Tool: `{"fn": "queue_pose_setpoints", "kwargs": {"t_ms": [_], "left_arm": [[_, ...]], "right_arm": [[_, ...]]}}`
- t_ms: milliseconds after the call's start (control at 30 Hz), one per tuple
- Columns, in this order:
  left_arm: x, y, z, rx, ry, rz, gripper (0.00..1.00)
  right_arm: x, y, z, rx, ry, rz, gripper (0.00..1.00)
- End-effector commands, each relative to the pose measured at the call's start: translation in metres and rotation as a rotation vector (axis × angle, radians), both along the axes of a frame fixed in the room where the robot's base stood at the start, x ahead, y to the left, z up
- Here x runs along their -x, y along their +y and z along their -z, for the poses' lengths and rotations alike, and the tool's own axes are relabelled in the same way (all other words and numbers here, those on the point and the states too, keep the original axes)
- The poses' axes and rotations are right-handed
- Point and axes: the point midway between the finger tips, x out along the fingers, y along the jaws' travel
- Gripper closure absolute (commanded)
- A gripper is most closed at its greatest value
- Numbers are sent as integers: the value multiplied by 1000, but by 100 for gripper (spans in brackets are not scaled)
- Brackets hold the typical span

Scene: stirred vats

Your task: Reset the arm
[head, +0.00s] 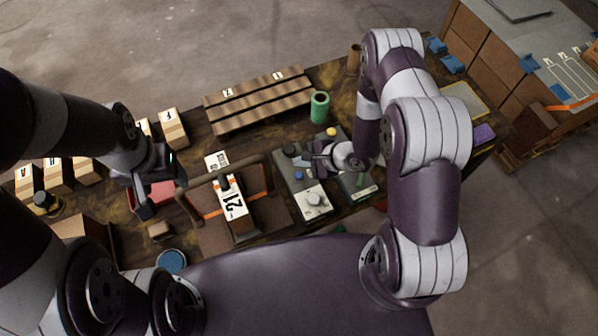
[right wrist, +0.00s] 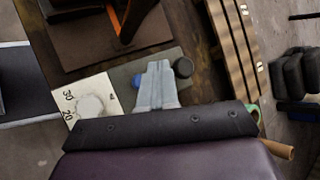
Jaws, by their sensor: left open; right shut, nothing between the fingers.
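My right arm reaches over the table in the head view. Its gripper (head: 318,158) is shut and empty above a grey control panel (head: 290,176). In the right wrist view the shut fingers (right wrist: 158,84) point over the panel, between a blue knob (right wrist: 137,82) and a black knob (right wrist: 183,67). I cannot tell whether they touch it. A white dial plate (right wrist: 88,98) is beside them. My left gripper (head: 158,196) is open in the head view, at the left of the table, over or beside a red block (head: 162,191). Nothing shows held in it.
A slatted wooden rack (head: 258,101) and a green cylinder (head: 320,106) stand at the back. Several small boxes (head: 172,128) are at the left.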

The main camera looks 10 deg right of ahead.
Motion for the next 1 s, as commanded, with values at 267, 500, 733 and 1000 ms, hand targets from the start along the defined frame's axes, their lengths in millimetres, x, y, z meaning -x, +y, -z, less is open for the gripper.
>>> {"fn": "queue_pose_setpoints", "kwargs": {"t_ms": [267,500,733,1000], "left_arm": [[0,0,0,0,0,0,35],[0,0,0,0,0,0,35],[0,0,0,0,0,0,35],[0,0,8,0,0,0,35]], "right_arm": [[0,0,0,0,0,0,100],[0,0,0,0,0,0,100],[3,-3,4,73,-53,-90,100],[69,-98,-19,793,-1,-923,100]]}}
